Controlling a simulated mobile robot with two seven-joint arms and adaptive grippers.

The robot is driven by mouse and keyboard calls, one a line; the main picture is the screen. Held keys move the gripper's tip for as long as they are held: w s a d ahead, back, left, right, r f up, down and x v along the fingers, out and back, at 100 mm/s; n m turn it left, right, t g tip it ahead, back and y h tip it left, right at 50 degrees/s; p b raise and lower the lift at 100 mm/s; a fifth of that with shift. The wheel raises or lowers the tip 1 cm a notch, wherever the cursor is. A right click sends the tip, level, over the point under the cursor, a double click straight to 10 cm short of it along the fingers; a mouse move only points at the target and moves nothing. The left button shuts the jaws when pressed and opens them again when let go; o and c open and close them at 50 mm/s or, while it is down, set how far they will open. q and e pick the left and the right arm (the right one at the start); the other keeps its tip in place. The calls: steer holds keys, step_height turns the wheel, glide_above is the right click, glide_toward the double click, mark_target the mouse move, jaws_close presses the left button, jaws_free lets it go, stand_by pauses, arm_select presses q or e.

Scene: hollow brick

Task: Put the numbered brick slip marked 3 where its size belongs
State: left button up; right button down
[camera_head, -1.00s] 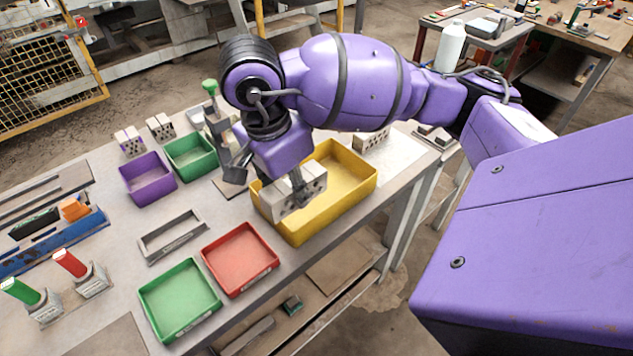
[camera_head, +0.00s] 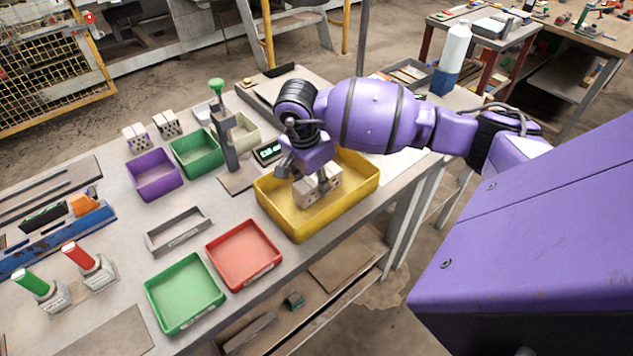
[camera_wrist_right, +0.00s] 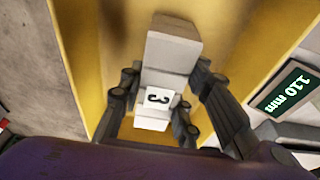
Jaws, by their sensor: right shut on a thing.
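My right gripper (camera_head: 318,180) is shut on a pale hollow brick slip (camera_head: 307,196) over the yellow tray (camera_head: 268,212). In the right wrist view the brick slip (camera_wrist_right: 172,52) sits between the fingers (camera_wrist_right: 163,105). A white label with a black 3 shows on it. The yellow tray's wall (camera_wrist_right: 82,50) runs behind it. The brick appears within the tray's outline; whether it touches the floor I cannot tell. A display (camera_head: 270,152) beside the tray reads 110 mm in the right wrist view (camera_wrist_right: 286,91). My left gripper is not in view.
Purple (camera_head: 153,177), green (camera_head: 196,154) and cream (camera_head: 243,131) bins stand behind left, with two hollow bricks (camera_head: 137,138) near them. A green-knobbed post (camera_head: 229,140) stands close to the arm. Red (camera_head: 243,254), green (camera_head: 185,294) and grey (camera_head: 178,231) trays lie in front.

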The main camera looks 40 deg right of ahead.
mark_target(309, 182)
steer(key=shift+f, duration=0.15)
steer(key=shift+f, duration=0.1)
steer(key=shift+f, duration=0.15)
steer(key=c, duration=1.3)
jaws_free()
steer(key=shift+r, duration=0.25)
steer(key=r, duration=0.4)
steer(key=a+r, duration=0.1)
steer(key=r, duration=0.3)
steer(key=a+r, duration=0.1)
steer(key=r, duration=0.2)
steer(key=shift+a+r, duration=0.15)
steer(key=shift+r, duration=0.25)
